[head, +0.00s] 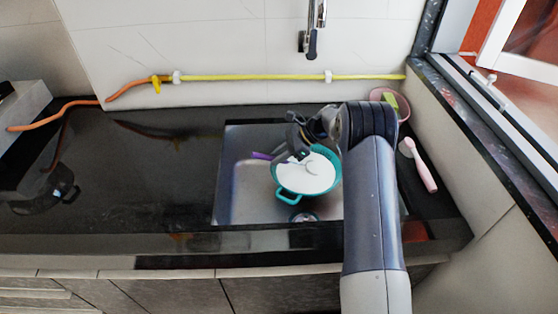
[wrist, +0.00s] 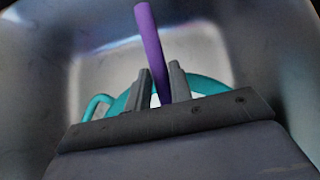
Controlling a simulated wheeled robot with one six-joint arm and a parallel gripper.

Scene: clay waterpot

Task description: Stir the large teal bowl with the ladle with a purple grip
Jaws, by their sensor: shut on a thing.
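The large teal bowl (head: 291,195) stands in the sink and holds white contents. Two teal loop handles stick out from its rim. My gripper (head: 303,150) is above the bowl's far left side. In the wrist view my gripper (wrist: 160,83) is shut on the purple grip of the ladle (wrist: 150,40), which sticks up between the fingers. In the head view the ladle's purple end (head: 262,156) shows left of the bowl. A thin curved outline shows at the white surface, perhaps the ladle's head. The bowl's teal rim (wrist: 205,85) shows behind the fingers.
The sink (head: 238,200) has raised walls around the bowl. A small round item, perhaps the drain (head: 304,217), lies in front. The faucet (head: 311,35) hangs behind. The left counter (head: 150,180) is mostly clear.

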